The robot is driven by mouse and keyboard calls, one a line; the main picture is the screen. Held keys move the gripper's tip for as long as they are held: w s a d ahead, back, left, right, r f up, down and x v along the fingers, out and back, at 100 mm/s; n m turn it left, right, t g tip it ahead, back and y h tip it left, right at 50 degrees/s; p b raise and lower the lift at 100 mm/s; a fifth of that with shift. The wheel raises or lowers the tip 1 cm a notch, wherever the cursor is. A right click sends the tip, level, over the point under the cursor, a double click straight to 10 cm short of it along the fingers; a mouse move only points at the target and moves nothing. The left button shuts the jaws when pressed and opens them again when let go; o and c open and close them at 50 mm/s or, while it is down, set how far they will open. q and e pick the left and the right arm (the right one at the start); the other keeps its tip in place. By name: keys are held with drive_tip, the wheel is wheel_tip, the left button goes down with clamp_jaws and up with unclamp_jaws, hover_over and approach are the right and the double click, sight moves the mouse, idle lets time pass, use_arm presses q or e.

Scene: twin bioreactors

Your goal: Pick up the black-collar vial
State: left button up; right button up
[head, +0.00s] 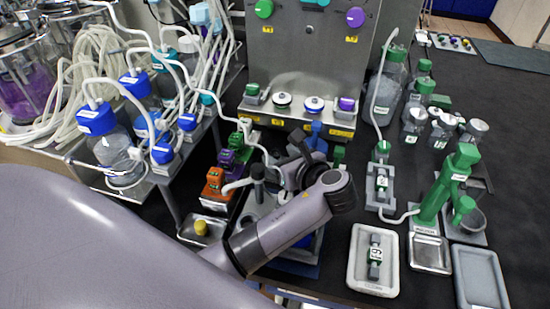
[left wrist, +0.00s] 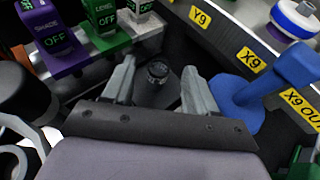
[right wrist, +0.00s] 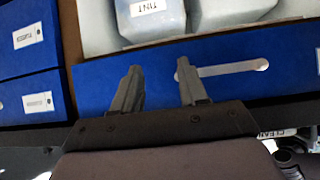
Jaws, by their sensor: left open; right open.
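A small round black top (left wrist: 158,72), seemingly the black-collar vial seen from above, shows between the fingertips in the left wrist view. Its body is hidden, and I cannot make the vial out surely in the head view. My left gripper (left wrist: 158,68) is open, with one finger on each side of that black top and no visible contact. In the head view my left wrist (head: 320,190) hides much of this spot. My right gripper (right wrist: 159,70) is open and empty in front of a blue panel (right wrist: 230,88) and is outside the head view.
Orange, purple and green switch blocks (head: 226,165) stand left of my left gripper. A blue post (left wrist: 265,85) stands close on its right in the left wrist view. A steel panel (head: 310,50) rises behind. Green-capped bottles (head: 388,85) and a white tray (head: 355,280) lie to the right.

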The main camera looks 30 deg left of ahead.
use_arm(q)
drive_tip(key=shift+w+a+f, duration=0.15)
drive_tip(key=shift+w+a, duration=0.1)
drive_tip(key=shift+a, duration=0.2)
clamp_jaws()
